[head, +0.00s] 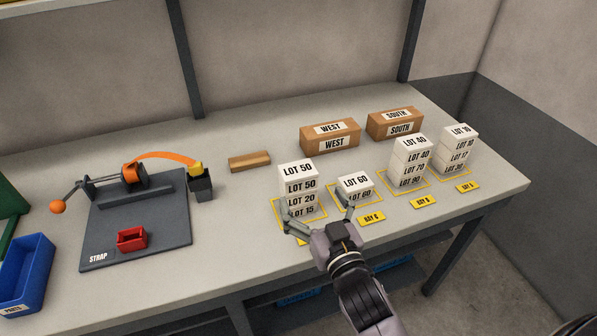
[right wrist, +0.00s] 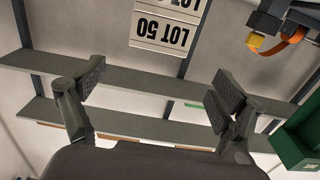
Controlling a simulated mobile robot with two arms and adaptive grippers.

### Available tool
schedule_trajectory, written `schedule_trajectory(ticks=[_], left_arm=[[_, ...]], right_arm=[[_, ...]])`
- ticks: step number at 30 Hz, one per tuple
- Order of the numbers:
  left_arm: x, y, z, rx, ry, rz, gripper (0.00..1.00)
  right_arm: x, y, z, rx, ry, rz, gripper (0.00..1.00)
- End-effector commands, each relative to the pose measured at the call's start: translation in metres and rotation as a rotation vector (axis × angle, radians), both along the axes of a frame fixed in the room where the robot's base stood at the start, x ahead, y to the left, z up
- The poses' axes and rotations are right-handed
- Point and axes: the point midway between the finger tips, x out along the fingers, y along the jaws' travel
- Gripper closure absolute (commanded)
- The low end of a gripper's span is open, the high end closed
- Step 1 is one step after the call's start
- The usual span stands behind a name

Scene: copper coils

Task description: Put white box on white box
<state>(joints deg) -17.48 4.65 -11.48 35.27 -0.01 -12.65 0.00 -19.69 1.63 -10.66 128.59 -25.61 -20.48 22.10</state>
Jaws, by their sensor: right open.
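A stack of white boxes stands in the left yellow-outlined bay, with the LOT 50 box (head: 298,176) on top, the LOT 20 box (head: 301,200) below it and the LOT 15 box (head: 303,211) lowest. A single white LOT 60 box (head: 354,186) sits just right of it. My right gripper (head: 315,203) is open and empty, in front of both, its fingers partly covering them. In the right wrist view the LOT 50 box (right wrist: 168,32) appears upside down, ahead of the spread fingers (right wrist: 158,85) and apart from them. My left gripper is not in view.
Two more white stacks, topped by the LOT 40 box (head: 413,147) and the LOT 10 box (head: 459,133), stand to the right. Brown WEST (head: 330,135) and SOUTH (head: 394,123) boxes are behind. A strap fixture (head: 150,225) and blue bin (head: 27,270) are left.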

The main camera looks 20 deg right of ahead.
Motion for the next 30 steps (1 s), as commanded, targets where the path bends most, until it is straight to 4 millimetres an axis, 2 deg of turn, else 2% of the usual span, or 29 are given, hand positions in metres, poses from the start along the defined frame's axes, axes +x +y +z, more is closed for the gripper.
schedule_trajectory(ticks=[3,6,14,21,25,30], left_arm=[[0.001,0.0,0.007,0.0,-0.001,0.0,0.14],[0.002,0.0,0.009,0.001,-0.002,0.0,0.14],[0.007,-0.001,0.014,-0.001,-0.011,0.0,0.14],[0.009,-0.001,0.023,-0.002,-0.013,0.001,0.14],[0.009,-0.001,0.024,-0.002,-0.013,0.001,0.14],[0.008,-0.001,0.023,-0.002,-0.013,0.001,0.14]], right_arm=[[0.025,0.001,0.003,-0.002,-0.003,0.0,0.1],[0.04,0.001,0.002,-0.001,-0.001,0.0,0.1],[0.059,0.001,0.0,-0.001,0.0,0.0,0.1],[0.093,0.0,-0.003,-0.001,-0.001,0.0,0.1],[0.103,0.0,-0.004,0.0,0.0,0.0,0.1],[0.103,0.0,-0.005,0.001,0.001,0.0,0.1]])
